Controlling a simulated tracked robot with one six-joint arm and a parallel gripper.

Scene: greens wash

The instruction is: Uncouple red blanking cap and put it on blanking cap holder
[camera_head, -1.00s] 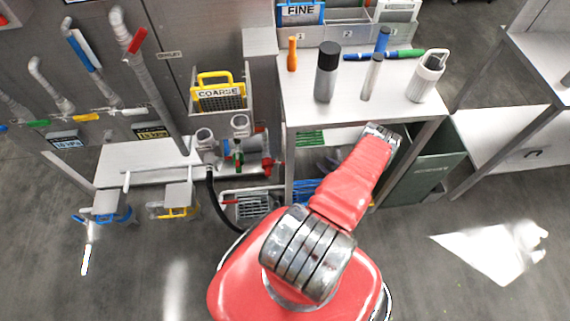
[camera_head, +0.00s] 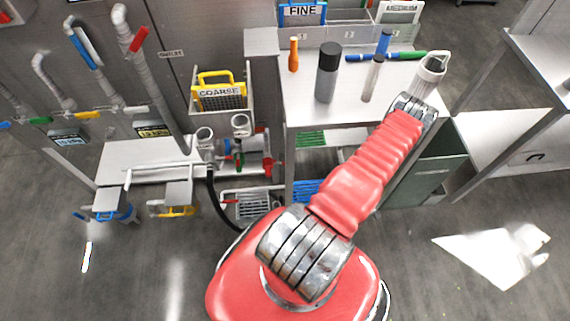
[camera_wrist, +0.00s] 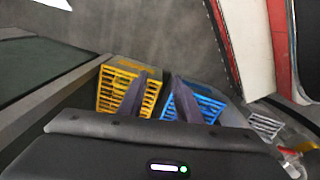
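A red cap (camera_head: 272,167) sits at the right end of the pipework on the low steel bench, left of the worktable, in the head view. It appears to be the blanking cap on a pipe end. In the wrist view a red piece (camera_wrist: 303,145) shows at the right edge; I cannot tell if it is the cap. My gripper (camera_wrist: 161,88) has its two dark fingers apart, with nothing between them. In the head view my arm reaches to the worktable's right front corner, far right of the cap, and hides the gripper. I cannot make out the cap holder.
Yellow (camera_wrist: 118,90) and blue (camera_wrist: 205,100) slatted racks lie below my fingers. A green bin (camera_head: 440,170) stands right of the table.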

